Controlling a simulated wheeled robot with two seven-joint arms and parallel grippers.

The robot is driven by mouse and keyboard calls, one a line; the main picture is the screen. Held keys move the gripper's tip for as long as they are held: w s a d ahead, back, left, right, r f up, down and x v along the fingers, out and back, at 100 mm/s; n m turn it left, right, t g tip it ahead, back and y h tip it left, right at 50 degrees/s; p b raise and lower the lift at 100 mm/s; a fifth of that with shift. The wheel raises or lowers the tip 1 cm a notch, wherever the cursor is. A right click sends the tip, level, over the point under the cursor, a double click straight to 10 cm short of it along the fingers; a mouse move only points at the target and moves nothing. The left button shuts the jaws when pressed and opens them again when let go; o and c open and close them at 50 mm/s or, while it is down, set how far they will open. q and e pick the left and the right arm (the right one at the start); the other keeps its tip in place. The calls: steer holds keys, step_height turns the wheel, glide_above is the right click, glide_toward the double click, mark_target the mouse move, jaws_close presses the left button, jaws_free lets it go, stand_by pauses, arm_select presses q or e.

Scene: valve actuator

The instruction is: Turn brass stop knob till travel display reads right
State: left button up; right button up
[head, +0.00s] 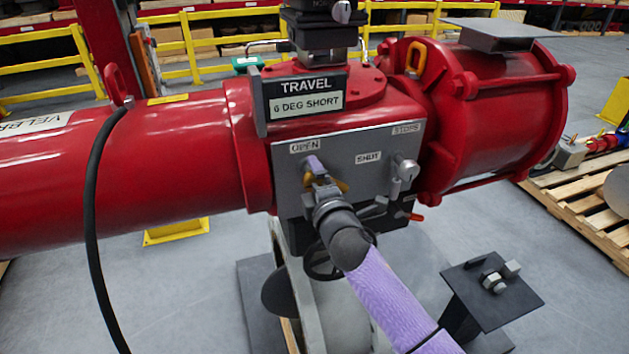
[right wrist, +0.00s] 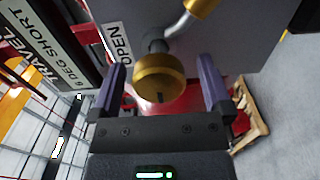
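The brass stop knob (right wrist: 160,80) stands beside the OPEN label (right wrist: 116,42) on the grey plate. My right gripper (right wrist: 161,84) is open around the knob, with a gap between the knob and each purple finger. In the head view my right gripper (head: 318,178) covers most of the knob; a bit of brass (head: 342,185) shows beside it. The travel display (head: 306,103) on the actuator reads "6 DEG SHORT"; it also shows in the right wrist view (right wrist: 57,32). My left gripper is not in view.
A black hose (head: 92,200) hangs at left. A small dark stand (head: 480,290) holds metal nuts at lower right. A wooden pallet (head: 575,195) lies farther right.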

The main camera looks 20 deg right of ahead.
steer(key=s, duration=1)
steer(key=shift+d, duration=0.15)
